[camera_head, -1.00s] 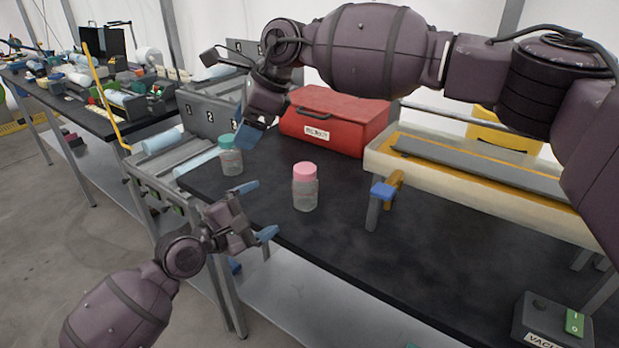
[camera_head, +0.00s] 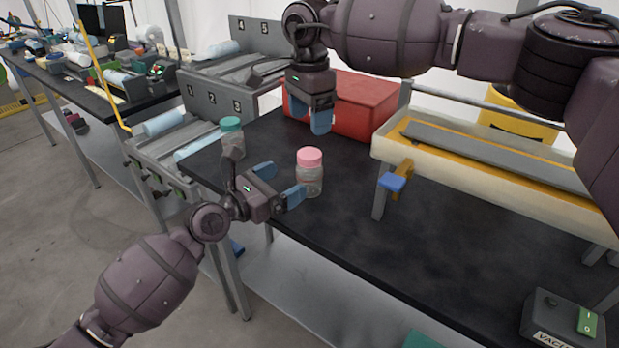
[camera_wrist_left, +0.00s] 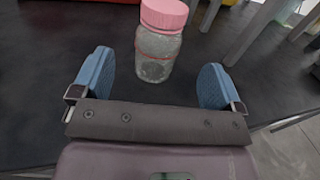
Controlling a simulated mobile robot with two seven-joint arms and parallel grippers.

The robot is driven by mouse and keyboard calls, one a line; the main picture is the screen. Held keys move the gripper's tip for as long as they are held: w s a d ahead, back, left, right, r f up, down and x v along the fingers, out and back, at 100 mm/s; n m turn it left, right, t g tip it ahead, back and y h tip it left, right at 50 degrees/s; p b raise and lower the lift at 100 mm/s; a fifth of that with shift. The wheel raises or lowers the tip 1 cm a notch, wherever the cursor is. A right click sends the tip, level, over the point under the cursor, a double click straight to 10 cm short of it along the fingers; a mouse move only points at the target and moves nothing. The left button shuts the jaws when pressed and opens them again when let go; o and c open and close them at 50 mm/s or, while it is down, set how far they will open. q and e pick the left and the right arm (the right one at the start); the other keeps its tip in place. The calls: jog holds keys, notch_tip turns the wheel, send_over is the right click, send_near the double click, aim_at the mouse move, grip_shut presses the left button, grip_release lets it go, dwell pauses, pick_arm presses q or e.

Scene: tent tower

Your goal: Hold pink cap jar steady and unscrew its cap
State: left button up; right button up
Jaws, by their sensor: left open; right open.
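The pink cap jar (camera_head: 310,180) stands upright on the black table, its pink cap (camera_head: 309,157) on top. In the left wrist view the jar (camera_wrist_left: 156,55) stands just ahead of the fingers, roughly midway between them. My left gripper (camera_head: 280,184) is open, low beside the jar on its left, with no contact visible. In the left wrist view its blue fingertips (camera_wrist_left: 153,80) are spread wide. My right gripper (camera_head: 316,120) points down above and behind the jar's cap. It is open, but the gap between its fingers is hard to see from here.
A teal cap jar (camera_head: 231,138) stands to the left, behind my left gripper. A red case (camera_head: 362,105) lies behind the jar. A cream tray (camera_head: 480,164) and a blue-handled clamp (camera_head: 393,182) are to the right.

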aim_at(299, 173)
pick_arm(q)
jog(key=x, duration=0.7)
jog(key=shift+w+d, duration=0.2)
